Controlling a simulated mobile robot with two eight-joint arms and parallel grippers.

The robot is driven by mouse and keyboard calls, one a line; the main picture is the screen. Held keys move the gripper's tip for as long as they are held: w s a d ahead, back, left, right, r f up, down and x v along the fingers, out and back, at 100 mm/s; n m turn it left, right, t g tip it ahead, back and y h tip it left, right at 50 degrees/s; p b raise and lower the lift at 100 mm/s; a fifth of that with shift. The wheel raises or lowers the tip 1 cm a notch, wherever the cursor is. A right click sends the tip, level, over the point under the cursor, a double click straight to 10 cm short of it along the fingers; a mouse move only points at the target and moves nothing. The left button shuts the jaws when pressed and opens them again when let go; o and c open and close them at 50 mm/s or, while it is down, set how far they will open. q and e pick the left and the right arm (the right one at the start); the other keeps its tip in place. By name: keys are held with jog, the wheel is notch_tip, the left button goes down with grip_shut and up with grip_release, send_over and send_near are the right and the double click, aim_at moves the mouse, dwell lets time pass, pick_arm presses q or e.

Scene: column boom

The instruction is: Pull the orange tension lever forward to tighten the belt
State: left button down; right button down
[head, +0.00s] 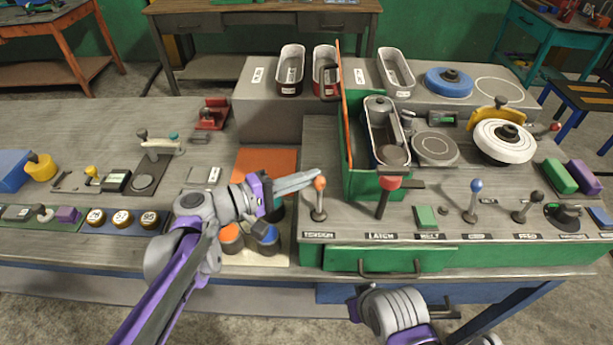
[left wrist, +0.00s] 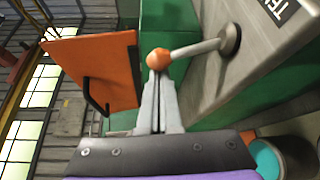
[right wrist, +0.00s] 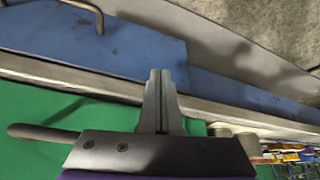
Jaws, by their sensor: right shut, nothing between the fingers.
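The orange-knobbed tension lever (head: 319,199) stands upright on the grey panel above the label TENSION. My left gripper (head: 318,174) reaches it from the left, its fingertips right at the knob. In the left wrist view the orange knob (left wrist: 158,59) sits just beyond the tips of the left fingers (left wrist: 162,76), which are together with no gap wide enough for the knob. I cannot tell whether they touch it. My right gripper (right wrist: 161,72) is shut and empty; its arm shows low in the head view, in front of the bench. I see no belt clearly.
A red-topped lever (head: 389,184) marked LATCH stands right of the tension lever, beside an open orange door panel (head: 346,120). A blue-knobbed lever (head: 475,187) is farther right. Tins (head: 290,88) stand behind. Cups (head: 232,239) stand below my left gripper. A drawer handle (head: 389,272) juts from the front.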

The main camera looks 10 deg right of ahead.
pick_arm(q)
jog(key=s+m, duration=0.1)
jog(key=m+h, duration=0.1)
jog(key=s+r+m+h, duration=0.1)
jog(key=shift+s+a+m, duration=0.3)
jog(key=shift+s+a, duration=0.05)
jog(key=s+m+h+b, duration=0.1)
jog(key=m, duration=0.1)
jog(key=s+a+m+h, duration=0.1)
jog(key=s+m, duration=0.1)
jog(key=m, duration=0.1)
jog(key=shift+h+b, duration=0.3)
jog(key=shift+b, duration=0.05)
jog(key=shift+s+f, duration=0.1)
jog(key=shift+s, duration=0.3)
pick_arm(e)
jog(key=shift+s+f, duration=0.15)
jog(key=shift+f, duration=0.8)
pick_arm(q)
jog(key=shift+s+a, duration=0.1)
